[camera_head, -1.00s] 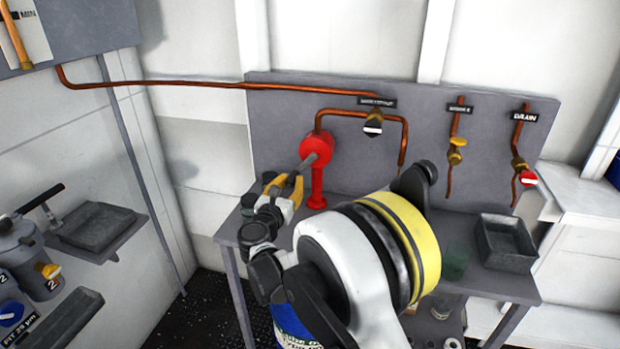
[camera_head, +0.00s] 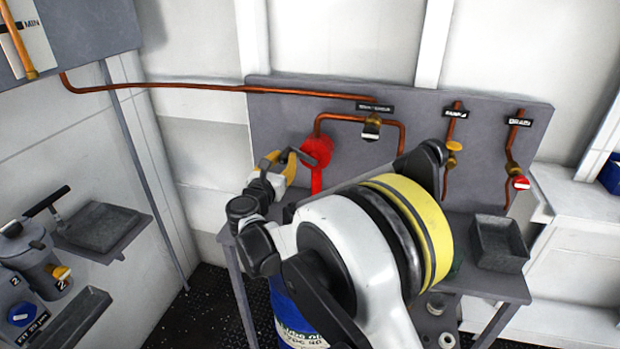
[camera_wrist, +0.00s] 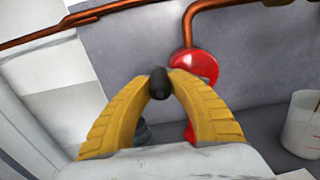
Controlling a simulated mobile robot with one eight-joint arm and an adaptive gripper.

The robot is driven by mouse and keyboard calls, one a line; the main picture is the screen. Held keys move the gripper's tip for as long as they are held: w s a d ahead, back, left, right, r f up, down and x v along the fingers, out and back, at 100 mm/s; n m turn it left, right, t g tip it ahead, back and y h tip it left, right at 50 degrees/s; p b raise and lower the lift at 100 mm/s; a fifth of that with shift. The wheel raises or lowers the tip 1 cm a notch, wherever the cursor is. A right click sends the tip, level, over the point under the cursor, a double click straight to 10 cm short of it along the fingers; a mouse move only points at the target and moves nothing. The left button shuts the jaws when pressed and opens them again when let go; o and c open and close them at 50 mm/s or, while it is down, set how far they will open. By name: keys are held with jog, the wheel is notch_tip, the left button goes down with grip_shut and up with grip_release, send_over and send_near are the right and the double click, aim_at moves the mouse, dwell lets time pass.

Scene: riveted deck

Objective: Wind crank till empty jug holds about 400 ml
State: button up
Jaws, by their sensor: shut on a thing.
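The red crank pump (camera_head: 317,152) stands on the bench against the grey panel, and also shows in the wrist view (camera_wrist: 203,66). My gripper (camera_head: 283,160) is at its left. In the wrist view my yellow fingers (camera_wrist: 160,82) are closed on the black crank knob (camera_wrist: 159,85). The rest of the crank is mostly hidden by the fingers. A clear jug (camera_wrist: 303,128) stands at the right edge of the wrist view, with a brownish vertical line at its mouth. I cannot read its level. My arm hides that part of the bench in the head view.
Copper pipes with a black-and-white valve (camera_head: 371,128), a yellow valve (camera_head: 453,146) and a red drain valve (camera_head: 520,183) run along the panel. A grey tray (camera_head: 498,244) is at the bench's right. Another tray (camera_head: 100,228) and canisters (camera_head: 36,262) are at left.

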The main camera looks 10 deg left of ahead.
jog(key=d+r, duration=0.1)
jog(key=d+r+p, duration=0.1)
jog(key=r, duration=0.1)
jog(key=shift+d+r+p, duration=0.15)
jog(key=shift+d+p, duration=0.05)
jog(key=shift+p, duration=0.1)
jog(key=shift+s+d+r, duration=0.1)
jog(key=shift+d+r, duration=0.2)
jog(key=shift+d, duration=0.75)
jog(key=shift+d+r, duration=0.25)
jog(key=shift+d, duration=0.8)
jog(key=shift+d+f+b, duration=0.3)
jog(key=shift+d, duration=0.45)
jog(key=shift+d+f+b, duration=0.25)
jog(key=shift+d+f, duration=0.05)
jog(key=shift+d, duration=0.45)
jog(key=shift+d+f+b, duration=0.3)
jog(key=shift+d, duration=0.45)
jog(key=d+f+b, duration=0.1)
jog(key=f+b, duration=0.1)
jog(key=d+f+b, duration=0.1)
jog(key=shift+s+d+f, duration=0.1)
jog(key=shift+d+f, duration=0.2)
jog(key=shift+f, duration=0.1)
jog(key=shift+o, duration=0.2)
notch_tip(320, 180, down, 5)
jog(key=b, duration=0.4)
jog(key=shift+r, duration=0.3)
